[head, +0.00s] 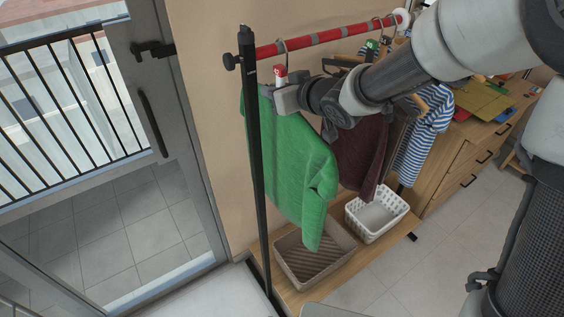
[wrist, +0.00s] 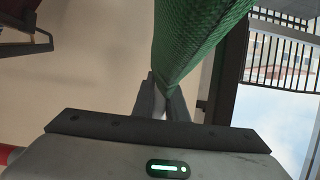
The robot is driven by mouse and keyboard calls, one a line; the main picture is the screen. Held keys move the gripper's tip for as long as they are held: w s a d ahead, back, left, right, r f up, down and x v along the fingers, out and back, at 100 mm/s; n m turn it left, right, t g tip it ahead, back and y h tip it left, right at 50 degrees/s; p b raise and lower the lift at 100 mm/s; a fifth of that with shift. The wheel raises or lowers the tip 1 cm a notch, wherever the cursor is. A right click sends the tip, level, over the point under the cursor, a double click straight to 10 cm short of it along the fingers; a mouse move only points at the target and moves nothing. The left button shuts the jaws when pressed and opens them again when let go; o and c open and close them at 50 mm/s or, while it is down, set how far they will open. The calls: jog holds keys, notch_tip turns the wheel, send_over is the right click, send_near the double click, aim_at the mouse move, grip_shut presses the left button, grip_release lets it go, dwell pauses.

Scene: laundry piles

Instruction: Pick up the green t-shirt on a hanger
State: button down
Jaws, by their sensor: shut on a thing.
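The green t-shirt (head: 300,165) hangs at the left end of the rack, below the red rail (head: 330,38), with a sleeve reaching down to the right. My gripper (head: 275,97) is at its top, near the shoulder, and is shut on it. In the wrist view the green fabric (wrist: 195,40) runs down between my two fingers (wrist: 162,103). The hanger is mostly hidden by the shirt and my gripper. A hook shows on the rail above, near a small red and white piece (head: 281,76).
A black upright post (head: 252,160) stands close to the shirt's left. A dark maroon garment (head: 360,155) and a striped shirt (head: 427,130) hang to the right. A brown basket (head: 340,262) and a white basket (head: 400,222) stand below. A glass door is at left.

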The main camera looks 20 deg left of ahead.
aim_at(278, 75)
jog(key=shift+r, duration=0.1)
dwell(0.4)
jog(key=shift+r+p, duration=0.35)
jog(key=shift+r, duration=0.25)
notch_tip(278, 75, up, 3)
jog(key=shift+f+p, duration=0.15)
jog(key=shift+p, duration=0.4)
jog(key=s+d, duration=0.3)
jog(key=d, duration=0.1)
jog(key=s+d+p, duration=0.1)
jog(key=s+d, duration=0.6)
jog(key=d, duration=0.1)
jog(key=shift+s+d+f, duration=0.3)
jog(key=shift+s, duration=0.05)
jog(key=shift+s+d, duration=0.55)
